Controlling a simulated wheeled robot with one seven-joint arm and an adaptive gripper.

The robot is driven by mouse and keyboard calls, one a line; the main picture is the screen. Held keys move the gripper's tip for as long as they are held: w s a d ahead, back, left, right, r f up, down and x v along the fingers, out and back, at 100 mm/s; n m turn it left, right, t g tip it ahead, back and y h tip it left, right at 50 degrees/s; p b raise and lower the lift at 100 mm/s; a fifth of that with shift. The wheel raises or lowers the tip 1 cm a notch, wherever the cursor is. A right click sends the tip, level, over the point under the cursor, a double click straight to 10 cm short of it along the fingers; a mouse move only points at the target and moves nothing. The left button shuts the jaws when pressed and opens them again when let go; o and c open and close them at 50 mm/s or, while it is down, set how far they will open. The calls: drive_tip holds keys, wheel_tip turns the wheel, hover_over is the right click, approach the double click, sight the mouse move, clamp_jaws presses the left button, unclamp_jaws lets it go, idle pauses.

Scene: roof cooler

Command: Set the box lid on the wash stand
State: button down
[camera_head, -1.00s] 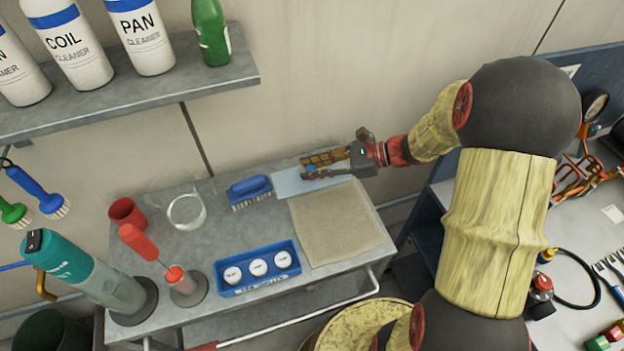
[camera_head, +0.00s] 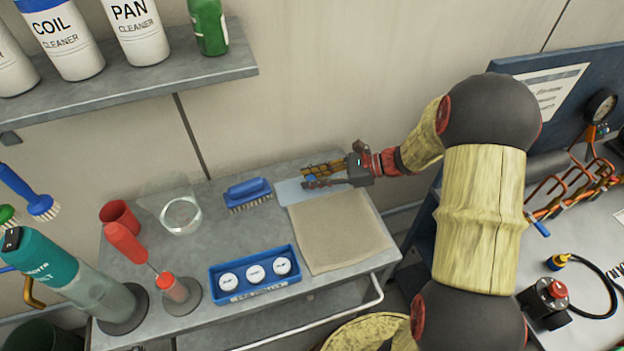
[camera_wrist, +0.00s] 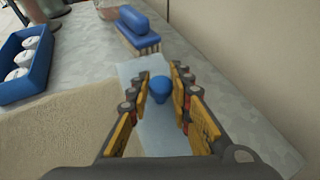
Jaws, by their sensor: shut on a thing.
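The box lid (camera_head: 289,191) is a thin, pale blue sheet with a blue knob (camera_wrist: 160,88). It lies flat at the back of the grey wash stand (camera_head: 232,217), beside the beige cloth and partly along its back edge. Whether it rests fully on the top or hovers just above cannot be told. My gripper (camera_head: 305,178) reaches in from the right, low over the lid. In the wrist view its two fingers (camera_wrist: 160,90) stand either side of the knob, shut on it. The fingers and palm hide part of the lid.
A blue brush (camera_head: 248,194) stands just left of the lid. The cloth (camera_head: 340,232) lies in front, with a blue tray of white round pieces (camera_head: 255,275) to its left. A glass beaker (camera_head: 180,212) and red cup (camera_head: 120,217) stand farther left. A shelf (camera_head: 150,85) overhangs the upper left.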

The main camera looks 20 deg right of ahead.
drive_tip(key=c, duration=1.7)
unclamp_jaws()
drive_tip(key=shift+f, duration=0.1)
drive_tip(key=shift+o, duration=0.4)
